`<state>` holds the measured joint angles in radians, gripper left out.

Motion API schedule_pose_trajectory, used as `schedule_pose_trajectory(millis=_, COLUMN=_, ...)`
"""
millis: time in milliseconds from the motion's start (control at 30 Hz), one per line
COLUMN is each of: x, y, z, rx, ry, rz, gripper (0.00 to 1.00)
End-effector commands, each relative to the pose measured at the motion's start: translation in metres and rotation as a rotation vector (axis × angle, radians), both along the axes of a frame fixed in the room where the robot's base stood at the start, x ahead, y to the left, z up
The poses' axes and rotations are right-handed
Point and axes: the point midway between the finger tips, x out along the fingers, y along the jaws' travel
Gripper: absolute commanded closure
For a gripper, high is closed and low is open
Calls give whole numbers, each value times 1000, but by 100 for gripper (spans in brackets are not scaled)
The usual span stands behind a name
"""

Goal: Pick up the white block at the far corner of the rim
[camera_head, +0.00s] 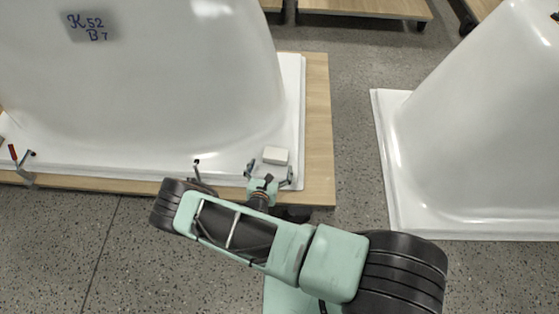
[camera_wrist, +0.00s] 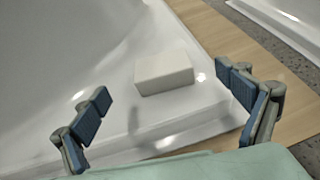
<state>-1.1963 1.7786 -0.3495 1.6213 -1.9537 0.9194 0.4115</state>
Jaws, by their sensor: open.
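A white block (camera_head: 275,155) lies on the white rim of the left bathtub shell (camera_head: 292,110), near the corner. In the wrist view the white block (camera_wrist: 164,72) sits ahead of my gripper (camera_wrist: 165,98), between the lines of its two fingers. My gripper is open and empty, with blue pads on its fingers. In the head view my gripper (camera_head: 269,172) is just in front of the block, partly covered by my arm. The fingers do not appear to touch the block.
The shell rests on a wooden board (camera_head: 320,150). A clamp with a red handle (camera_head: 13,153) stands at the left of the rim. Another bathtub shell (camera_head: 480,130) stands at the right, with speckled floor (camera_head: 350,120) between. The rim around the block looks clear.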

Motion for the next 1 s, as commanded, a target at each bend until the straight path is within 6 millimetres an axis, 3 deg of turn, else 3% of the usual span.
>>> schedule_pose_trajectory(millis=167, x=4, y=-2, z=-13, rx=-11, ry=6, rz=16, gripper=7)
schedule_pose_trajectory(millis=400, x=37, y=-8, z=-28, rx=-11, ry=6, rz=14, gripper=7)
schedule_pose_trajectory(millis=667, x=56, y=-10, z=-36, rx=-11, ry=6, rz=14, gripper=7)
schedule_pose_trajectory(millis=1000, x=94, y=-14, z=-53, rx=-11, ry=7, rz=14, gripper=7)
